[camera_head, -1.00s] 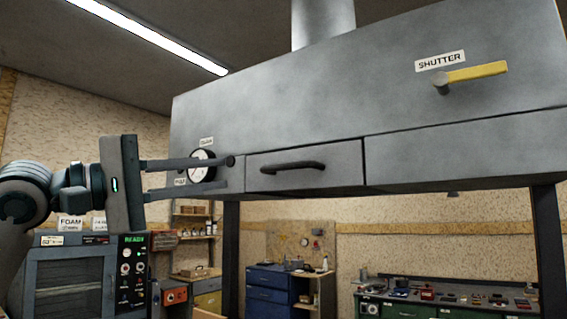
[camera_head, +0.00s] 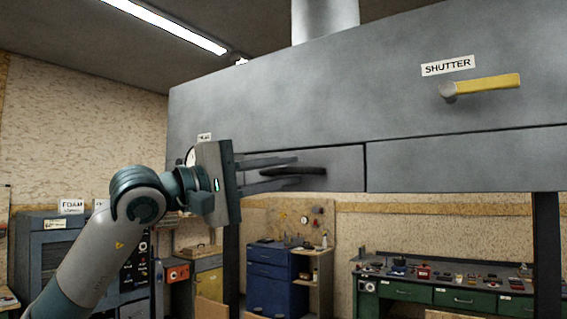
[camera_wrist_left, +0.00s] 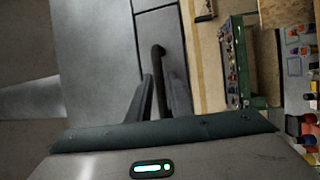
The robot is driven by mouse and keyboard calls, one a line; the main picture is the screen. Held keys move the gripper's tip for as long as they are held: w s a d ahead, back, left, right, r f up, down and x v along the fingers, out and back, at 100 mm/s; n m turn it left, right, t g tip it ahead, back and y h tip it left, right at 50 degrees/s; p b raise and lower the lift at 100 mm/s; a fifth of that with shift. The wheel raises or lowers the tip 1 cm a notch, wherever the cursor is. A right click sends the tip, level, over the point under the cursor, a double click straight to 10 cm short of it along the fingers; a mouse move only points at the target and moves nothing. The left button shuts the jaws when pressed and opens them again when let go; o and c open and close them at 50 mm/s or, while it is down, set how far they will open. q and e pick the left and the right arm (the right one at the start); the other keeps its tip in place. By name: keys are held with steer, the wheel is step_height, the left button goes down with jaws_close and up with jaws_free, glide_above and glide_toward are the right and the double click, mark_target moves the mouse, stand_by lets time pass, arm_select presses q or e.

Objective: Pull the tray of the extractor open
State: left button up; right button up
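The extractor (camera_head: 300,105) is a large grey metal hood. Its tray (camera_head: 345,172) is a flat drawer front, flush with the hood, with a dark bar handle (camera_head: 312,171). My left gripper (camera_head: 297,169) is at the handle, its two long fingers above and below the bar. In the left wrist view the handle (camera_wrist_left: 158,58) runs in between the fingertips (camera_wrist_left: 160,78), with the fingers apart on either side; contact is not clear. My gripper hides the left part of the tray front. My right gripper is out of view.
A yellow shutter lever (camera_head: 487,84) sticks out at the upper right of the hood. A round gauge (camera_head: 190,157) is mostly hidden behind my gripper. Dark legs (camera_head: 547,255) carry the hood. A blue cabinet (camera_head: 268,280) and green workbench (camera_head: 440,293) stand behind, below.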

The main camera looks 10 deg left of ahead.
arm_select(q)
steer(key=shift+w+d, duration=0.15)
steer(key=shift+w, duration=0.05)
jaws_close()
steer(key=shift+s, duration=0.1)
